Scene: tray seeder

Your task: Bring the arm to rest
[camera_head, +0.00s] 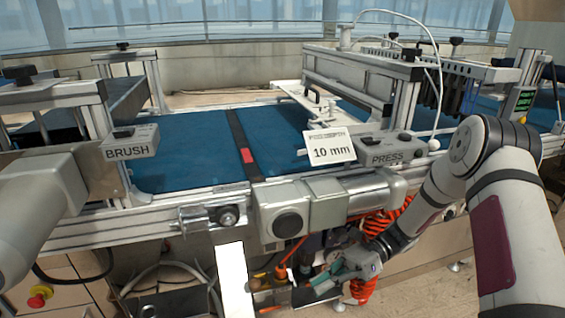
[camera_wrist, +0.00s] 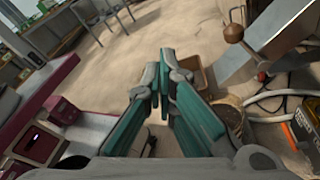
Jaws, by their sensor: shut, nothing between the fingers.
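My arm comes in from the right in the head view and bends down in front of the machine. My gripper (camera_head: 325,284) is low, below the machine's front rail, close to a box of tools under it. In the wrist view my gripper (camera_wrist: 165,55) shows two teal fingers with their tips close together. It is shut with nothing between the fingers.
The seeder's blue belt (camera_head: 190,160) runs behind, with a BRUSH box (camera_head: 130,141), a PRESS box (camera_head: 388,149) and a "10 mm" card (camera_head: 330,148). Orange coiled hose (camera_head: 385,218) hangs close behind my gripper. Open floor (camera_wrist: 150,35) shows beyond the fingertips.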

